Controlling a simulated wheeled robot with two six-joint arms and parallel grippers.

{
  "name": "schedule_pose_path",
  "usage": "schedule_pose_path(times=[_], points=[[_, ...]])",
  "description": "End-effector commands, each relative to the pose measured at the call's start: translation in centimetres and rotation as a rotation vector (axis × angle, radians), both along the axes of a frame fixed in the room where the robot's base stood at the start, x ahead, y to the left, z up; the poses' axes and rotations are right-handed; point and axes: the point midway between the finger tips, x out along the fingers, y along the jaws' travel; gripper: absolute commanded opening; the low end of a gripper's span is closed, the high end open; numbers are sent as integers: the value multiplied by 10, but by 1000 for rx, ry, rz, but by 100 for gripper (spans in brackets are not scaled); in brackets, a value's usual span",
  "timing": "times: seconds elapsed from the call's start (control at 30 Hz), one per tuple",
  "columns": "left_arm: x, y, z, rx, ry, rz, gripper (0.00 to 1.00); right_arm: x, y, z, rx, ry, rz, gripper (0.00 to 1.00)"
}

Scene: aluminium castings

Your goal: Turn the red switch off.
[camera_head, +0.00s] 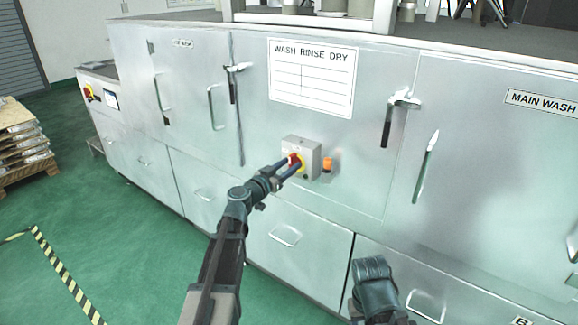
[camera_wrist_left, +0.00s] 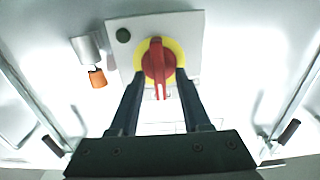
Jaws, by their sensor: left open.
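The red switch (camera_head: 293,159) is a rotary handle on a yellow disc, on the front of a small grey box (camera_head: 309,147) fixed to the steel cabinet. In the left wrist view the red handle (camera_wrist_left: 157,62) points along the picture's vertical, over the yellow disc (camera_wrist_left: 176,51). My left gripper (camera_head: 290,167) is at the box, with its fingers pointing at the switch. In the wrist view the open fingers (camera_wrist_left: 159,88) stand on either side of the handle's lower end, with gaps visible. Contact cannot be told. My right gripper (camera_head: 373,272) is low in front of the drawers.
An orange part (camera_head: 327,165) hangs beside the box. Door latches (camera_head: 390,118) and handles (camera_head: 426,168) stick out from the cabinet. Another red-and-yellow switch (camera_head: 89,92) is far left, near a pallet stack (camera_head: 15,135).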

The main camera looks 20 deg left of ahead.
Motion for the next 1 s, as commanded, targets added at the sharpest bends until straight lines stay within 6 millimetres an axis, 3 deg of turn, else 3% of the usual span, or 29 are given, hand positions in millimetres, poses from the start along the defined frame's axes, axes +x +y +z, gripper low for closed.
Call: schedule_pose_path(times=[0.37, 0.6, 0.63, 1.0], points=[[3, -2, 0, 0, 0, 0, 46, 0, 0, 0, 0, 0, 0, 50], [3, -2, 0, 0, 0, 0, 2, 0, 0, 0, 0, 0, 0, 50], [3, -2, 0, 0, 0, -1, 0, 0, 0, 0, 0, 0, 0, 50], [3, -1, 0, -10, 4, -1, 0, 0, 0, 0, 0, 0, 0, 50]])
